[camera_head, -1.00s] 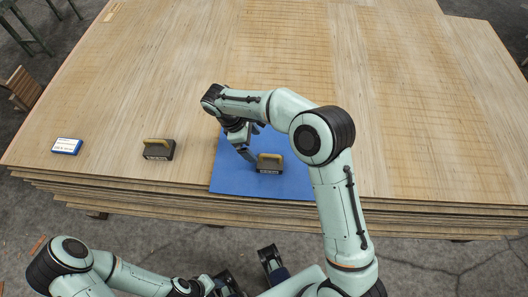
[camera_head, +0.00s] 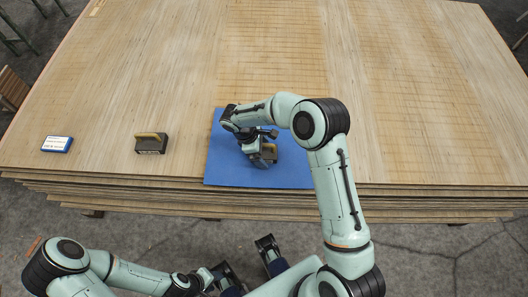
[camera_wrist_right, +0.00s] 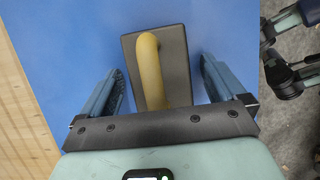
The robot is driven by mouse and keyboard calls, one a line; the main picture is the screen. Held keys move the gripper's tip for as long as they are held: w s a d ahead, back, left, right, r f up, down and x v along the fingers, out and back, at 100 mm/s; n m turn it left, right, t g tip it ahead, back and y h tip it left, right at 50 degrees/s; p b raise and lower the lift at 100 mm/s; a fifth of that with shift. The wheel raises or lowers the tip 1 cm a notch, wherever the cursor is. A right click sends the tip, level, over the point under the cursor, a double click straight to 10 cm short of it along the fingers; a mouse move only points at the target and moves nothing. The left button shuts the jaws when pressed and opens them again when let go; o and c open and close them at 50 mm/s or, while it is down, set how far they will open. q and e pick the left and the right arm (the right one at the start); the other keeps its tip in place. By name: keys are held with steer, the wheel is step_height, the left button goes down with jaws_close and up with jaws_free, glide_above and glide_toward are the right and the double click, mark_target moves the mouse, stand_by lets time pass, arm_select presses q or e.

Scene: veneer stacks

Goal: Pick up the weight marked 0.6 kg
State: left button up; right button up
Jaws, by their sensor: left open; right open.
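A dark block weight with a yellow handle (camera_head: 271,150) stands on a blue mat (camera_head: 228,172), partly hidden by my right gripper (camera_head: 262,162). In the right wrist view the same weight (camera_wrist_right: 176,50) shows its handle between the two open fingers of my right gripper (camera_wrist_right: 162,85), with gaps on both sides. A second similar weight (camera_head: 150,144) stands on bare wood to the left. The markings on both weights are too small or hidden to read. My left gripper (camera_head: 214,275) is low in front of the stack, away from both weights, and open.
A blue and white box (camera_head: 57,144) lies at the left on the veneer stack (camera_head: 300,60). The stack's front edge runs just in front of the mat. The wood behind and right of the mat is clear.

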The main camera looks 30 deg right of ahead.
steer(key=c, duration=1.3)
steer(key=shift+c, duration=1.3)
steer(key=shift+r, duration=0.1)
